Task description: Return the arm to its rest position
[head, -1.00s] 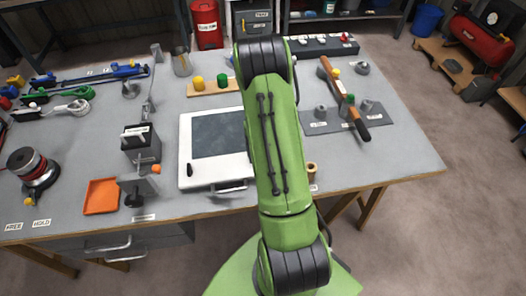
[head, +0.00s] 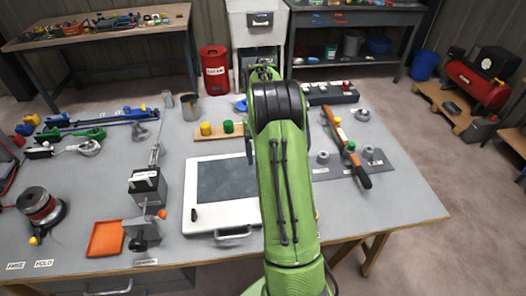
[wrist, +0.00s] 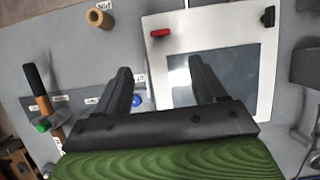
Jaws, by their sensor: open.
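My green arm (head: 284,185) reaches out over the grey bench in the head view, right of a white framed panel with a dark window (head: 222,186). My gripper is hidden behind the arm there. In the wrist view my gripper (wrist: 162,82) shows its two dark fingers wide apart with nothing between them. They hang above the bench and the lower left part of the white panel (wrist: 215,28). How high they are above it I cannot tell.
A wooden bar with a black end (head: 346,147) lies on a grey plate to the right. An orange tray (head: 105,238) and a vice (head: 146,205) stand to the left. Yellow and green pegs (head: 217,128) sit behind the panel. A tan cylinder (wrist: 99,18) stands near the panel.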

